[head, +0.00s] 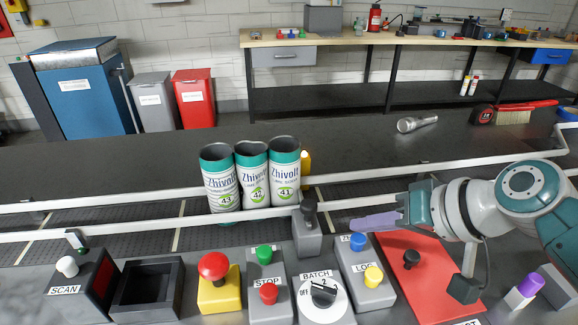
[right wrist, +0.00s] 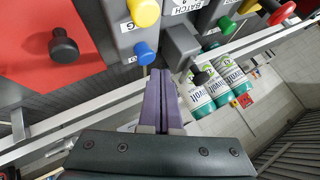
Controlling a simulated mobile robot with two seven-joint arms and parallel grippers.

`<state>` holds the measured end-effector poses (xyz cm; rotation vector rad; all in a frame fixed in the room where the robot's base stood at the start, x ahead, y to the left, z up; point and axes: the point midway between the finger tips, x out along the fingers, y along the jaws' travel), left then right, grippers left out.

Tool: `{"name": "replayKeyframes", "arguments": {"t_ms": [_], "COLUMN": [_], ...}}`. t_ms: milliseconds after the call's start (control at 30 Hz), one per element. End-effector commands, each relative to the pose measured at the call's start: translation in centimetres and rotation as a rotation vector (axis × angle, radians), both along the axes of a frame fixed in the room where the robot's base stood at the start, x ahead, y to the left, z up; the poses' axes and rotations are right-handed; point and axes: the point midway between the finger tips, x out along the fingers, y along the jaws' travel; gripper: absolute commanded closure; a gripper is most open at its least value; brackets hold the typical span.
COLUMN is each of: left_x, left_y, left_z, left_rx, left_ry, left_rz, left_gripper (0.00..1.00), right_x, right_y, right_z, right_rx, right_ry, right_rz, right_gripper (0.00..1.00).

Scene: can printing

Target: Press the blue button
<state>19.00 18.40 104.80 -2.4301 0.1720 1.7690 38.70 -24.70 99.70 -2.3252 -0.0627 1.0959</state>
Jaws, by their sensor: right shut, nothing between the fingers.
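The blue button (head: 358,240) sits on a grey control box, above the yellow button (head: 373,275) in the head view. In the right wrist view the blue button (right wrist: 145,52) shows just beyond my fingertips. My right gripper (head: 356,226) has purple fingers, shut together and empty. It comes in from the right, with its tips close to the blue button. The right wrist view also shows the shut fingers (right wrist: 156,72). I cannot tell whether the tips touch the button. My left gripper is not in view.
A grey box with a dark knob (head: 308,225) stands left of the blue button. A red panel with a black knob (head: 411,258) lies to its right. Red and green buttons, a batch dial (head: 323,293) and three cans (head: 252,175) are nearby. A metal rail (head: 150,227) runs behind.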

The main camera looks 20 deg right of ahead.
Motion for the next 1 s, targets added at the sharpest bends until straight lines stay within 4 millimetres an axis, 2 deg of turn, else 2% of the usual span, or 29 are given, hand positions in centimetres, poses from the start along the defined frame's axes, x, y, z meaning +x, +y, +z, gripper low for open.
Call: {"name": "replayKeyframes", "arguments": {"t_ms": [767, 1000], "left_x": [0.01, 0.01], "left_y": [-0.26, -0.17], "left_z": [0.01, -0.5], "left_rx": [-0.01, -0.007], "left_ry": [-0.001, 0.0], "left_rz": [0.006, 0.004], "left_gripper": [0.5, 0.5], "right_x": [0.0, 0.0], "right_y": [0.0, -0.01], "right_z": [-0.02, -0.78], "right_rx": [0.0, -0.001], "right_ry": [0.0, 0.0], "right_rz": [0.0, 0.001], "right_gripper": [1.0, 1.0]}}
